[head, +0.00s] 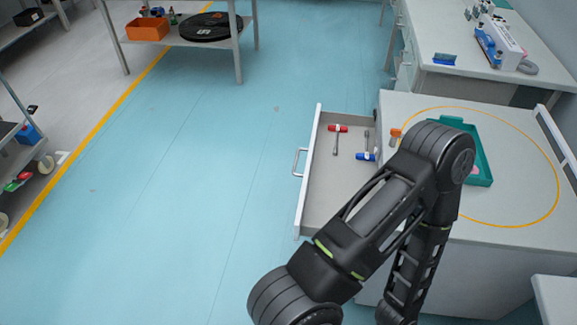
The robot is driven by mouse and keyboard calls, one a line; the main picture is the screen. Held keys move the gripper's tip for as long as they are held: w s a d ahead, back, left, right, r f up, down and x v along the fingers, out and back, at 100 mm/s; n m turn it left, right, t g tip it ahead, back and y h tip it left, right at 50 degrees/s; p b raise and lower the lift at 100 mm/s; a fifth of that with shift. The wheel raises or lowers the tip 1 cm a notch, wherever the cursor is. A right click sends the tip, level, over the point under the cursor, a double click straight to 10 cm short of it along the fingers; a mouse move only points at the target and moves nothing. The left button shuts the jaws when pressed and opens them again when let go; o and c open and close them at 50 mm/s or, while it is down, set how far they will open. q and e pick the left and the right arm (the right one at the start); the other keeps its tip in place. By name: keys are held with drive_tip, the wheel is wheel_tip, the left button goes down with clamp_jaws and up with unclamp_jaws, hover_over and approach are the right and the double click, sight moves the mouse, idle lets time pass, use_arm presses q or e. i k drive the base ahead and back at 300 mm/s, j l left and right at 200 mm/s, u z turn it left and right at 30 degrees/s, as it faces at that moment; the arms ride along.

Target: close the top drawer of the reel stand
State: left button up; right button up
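The reel stand (510,205) is at the right in the head view, with a pale top. Its top drawer (325,195) stands pulled out to the left, with a white front and a metal handle (299,162) on the front's outer side. In the drawer lie a red-headed hammer (337,128), a blue-headed tool (365,157) and another slim tool. One of my arms crosses in front of the stand and hides part of the drawer and of the stand. Neither of my grippers is in view.
A green tray (481,160) sits on the stand's top within a yellow ring. Blue floor (190,160) left of the drawer is clear. A low table with an orange bin (147,28) stands at the back left. A counter (480,60) is behind the stand.

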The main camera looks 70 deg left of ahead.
sight(329, 182)
drive_tip(key=u, duration=1.4)
drive_tip(key=i+j, duration=0.15)
drive_tip(key=j, duration=0.2)
drive_tip(key=i+j, duration=0.15)
drive_tip(key=j, duration=0.2)
drive_tip(key=i+j, duration=0.1)
drive_tip(key=j, duration=0.25)
drive_tip(key=i+j, duration=0.15)
drive_tip(key=j, duration=0.2)
drive_tip(key=i+j, duration=0.15)
drive_tip(key=j, duration=0.2)
drive_tip(key=j+z, duration=0.15)
drive_tip(key=z, duration=0.15)
drive_tip(key=i+j+z, duration=0.1)
drive_tip(key=z, duration=0.15)
drive_tip(key=j, duration=0.1)
